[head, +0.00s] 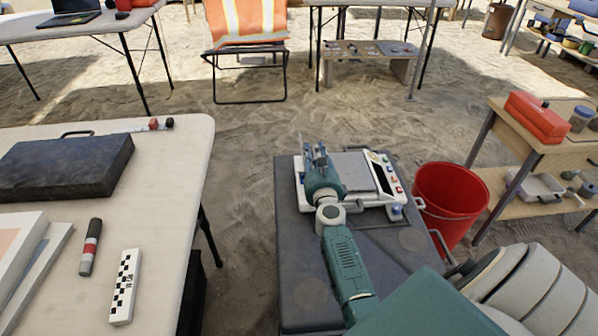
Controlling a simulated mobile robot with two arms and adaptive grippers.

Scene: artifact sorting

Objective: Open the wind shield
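A white balance (380,175) with a grey pan area, a dark display and coloured buttons sits on a dark grey case-like stand (300,272). I cannot make out a wind shield as a separate part; any clear panels do not show. My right gripper (313,152) is over the left part of the balance, its fingers pointing away from me. It covers part of the balance's left side. Whether it touches anything, and how wide its fingers are, I cannot tell. My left gripper is not in view.
A red bucket (450,198) stands just right of the stand. A wooden table (500,125) with a red box (537,117) is farther right. Sandy floor lies between.

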